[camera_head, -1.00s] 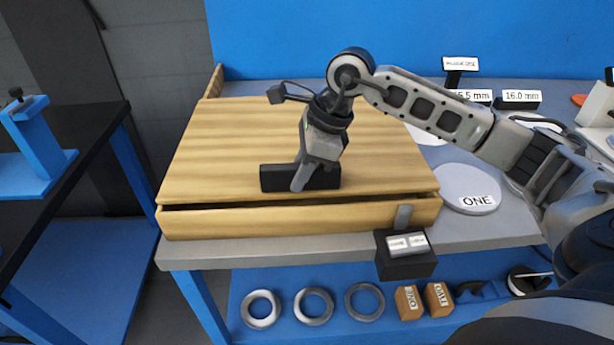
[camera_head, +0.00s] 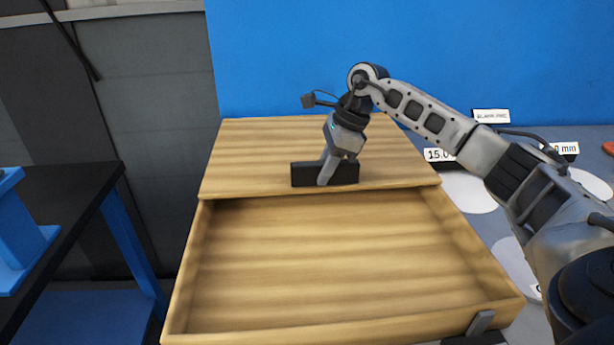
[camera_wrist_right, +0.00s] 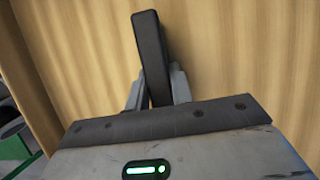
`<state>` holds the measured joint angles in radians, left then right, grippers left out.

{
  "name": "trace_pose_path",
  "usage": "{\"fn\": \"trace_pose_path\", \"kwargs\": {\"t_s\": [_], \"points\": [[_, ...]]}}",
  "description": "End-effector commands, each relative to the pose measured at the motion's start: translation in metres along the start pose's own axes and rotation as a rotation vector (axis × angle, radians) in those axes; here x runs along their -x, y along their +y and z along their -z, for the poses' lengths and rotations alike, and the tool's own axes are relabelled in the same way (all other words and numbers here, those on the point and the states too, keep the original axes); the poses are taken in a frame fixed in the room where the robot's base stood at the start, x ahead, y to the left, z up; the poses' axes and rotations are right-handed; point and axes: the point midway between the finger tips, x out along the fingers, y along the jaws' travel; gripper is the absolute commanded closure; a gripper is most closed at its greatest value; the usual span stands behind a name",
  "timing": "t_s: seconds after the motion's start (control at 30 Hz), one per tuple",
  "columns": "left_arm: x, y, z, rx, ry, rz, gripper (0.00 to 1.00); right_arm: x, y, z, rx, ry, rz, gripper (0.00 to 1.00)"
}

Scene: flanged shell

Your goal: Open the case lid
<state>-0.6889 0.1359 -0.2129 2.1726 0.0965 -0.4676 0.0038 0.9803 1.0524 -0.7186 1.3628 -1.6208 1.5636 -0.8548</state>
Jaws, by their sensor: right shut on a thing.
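The wooden case (camera_head: 280,330) has its near part open, and I see its bare inner floor. The wooden lid (camera_head: 255,155) covers the back of the case or rises there; I cannot tell how far it is tilted. A black bar handle (camera_head: 310,175) sits near the lid's front edge. My right gripper (camera_head: 327,174) is shut on this handle. In the right wrist view, the two fingers (camera_wrist_right: 155,92) stand either side of the dark handle (camera_wrist_right: 149,45), against the wood grain. My left gripper is not in view.
A metal latch (camera_head: 481,322) is on the case's front right. Pale round discs (camera_head: 468,190) and labelled blocks (camera_head: 558,149) lie on the table to the right. A blue wall (camera_head: 480,50) stands behind. A black-topped blue stand (camera_head: 75,195) is at the left.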

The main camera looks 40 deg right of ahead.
Motion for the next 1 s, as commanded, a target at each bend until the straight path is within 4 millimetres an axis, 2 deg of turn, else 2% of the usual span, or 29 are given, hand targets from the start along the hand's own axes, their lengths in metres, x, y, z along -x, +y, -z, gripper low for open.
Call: {"fn": "trace_pose_path", "kwargs": {"t_s": [0.23, 0.53, 0.57, 0.6, 0.63, 1.0], "points": [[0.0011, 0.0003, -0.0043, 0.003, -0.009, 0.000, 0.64, 0.0057, -0.0083, 0.0113, -0.013, -0.004, 0.008, 1.00], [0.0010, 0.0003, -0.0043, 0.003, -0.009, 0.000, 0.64, 0.0057, -0.0086, 0.0112, -0.012, -0.005, 0.007, 1.00], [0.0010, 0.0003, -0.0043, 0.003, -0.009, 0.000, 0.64, 0.0056, -0.0086, 0.0111, -0.012, -0.004, 0.007, 0.72], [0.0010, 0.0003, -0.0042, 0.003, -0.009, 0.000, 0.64, 0.0056, -0.0086, 0.0111, -0.012, -0.004, 0.007, 0.61], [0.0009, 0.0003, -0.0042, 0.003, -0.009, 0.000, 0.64, 0.0055, -0.0085, 0.0111, -0.012, -0.004, 0.007, 0.55], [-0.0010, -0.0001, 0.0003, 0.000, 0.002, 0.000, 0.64, 0.0106, -0.0086, 0.0114, -0.014, -0.002, 0.007, 0.55]]}}
